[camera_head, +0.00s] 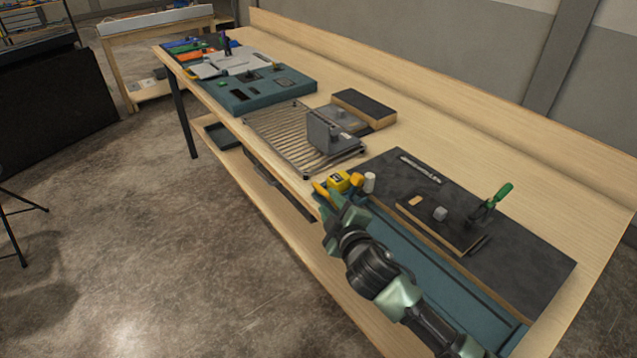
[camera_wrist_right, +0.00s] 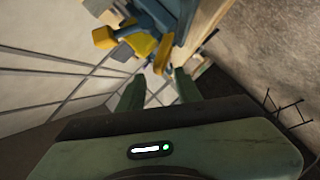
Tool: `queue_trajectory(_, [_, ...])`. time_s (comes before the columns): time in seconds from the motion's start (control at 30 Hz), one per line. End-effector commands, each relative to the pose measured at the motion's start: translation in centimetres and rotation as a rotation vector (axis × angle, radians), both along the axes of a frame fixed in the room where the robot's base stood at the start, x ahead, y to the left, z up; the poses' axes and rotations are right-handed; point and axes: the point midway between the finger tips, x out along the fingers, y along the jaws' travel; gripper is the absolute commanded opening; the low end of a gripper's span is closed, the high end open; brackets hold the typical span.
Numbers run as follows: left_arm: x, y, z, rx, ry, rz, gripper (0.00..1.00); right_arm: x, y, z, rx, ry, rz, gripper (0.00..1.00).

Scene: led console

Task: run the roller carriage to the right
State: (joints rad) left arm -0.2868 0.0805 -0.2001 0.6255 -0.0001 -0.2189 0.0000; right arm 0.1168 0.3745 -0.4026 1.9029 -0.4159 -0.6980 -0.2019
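What looks like the roller carriage (camera_head: 340,181) is a yellow part at the left end of a long teal track (camera_head: 445,262) along the bench's front edge. In the wrist view, yellow roller-like pieces (camera_wrist_right: 143,43) show on a blue body (camera_wrist_right: 168,18). My right gripper (camera_head: 334,203) is beside the carriage, at the bench's front edge. In the wrist view, the fingers of my right gripper (camera_wrist_right: 158,90) are apart with nothing clearly held between them. I cannot tell whether they touch the carriage. My left gripper is not in view.
A slatted rack (camera_head: 275,130) with a grey block lies left. My right arm covers part of the track.

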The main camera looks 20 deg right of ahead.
Motion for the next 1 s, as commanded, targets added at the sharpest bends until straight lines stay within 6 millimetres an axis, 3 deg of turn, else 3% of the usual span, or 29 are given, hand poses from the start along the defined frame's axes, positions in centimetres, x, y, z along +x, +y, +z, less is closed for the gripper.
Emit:
queue_trajectory(0.33, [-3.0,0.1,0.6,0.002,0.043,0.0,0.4,5.0,0.0,-1.0,0.001,0.0,0.0,0.34])
queue_trajectory(0.53, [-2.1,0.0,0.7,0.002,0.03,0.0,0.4,6.7,0.0,-1.4,0.0,-0.001,0.001,0.34])
queue_trajectory(0.7, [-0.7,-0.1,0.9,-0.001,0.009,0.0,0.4,7.0,0.0,-1.6,0.001,-0.001,0.001,0.34])
queue_trajectory(0.87, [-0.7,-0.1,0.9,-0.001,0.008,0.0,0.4,7.0,0.0,-1.6,0.001,-0.001,0.001,0.34])
queue_trajectory(1.0, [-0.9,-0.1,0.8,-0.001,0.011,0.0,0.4,7.0,0.0,-1.6,0.001,-0.001,0.001,0.0])
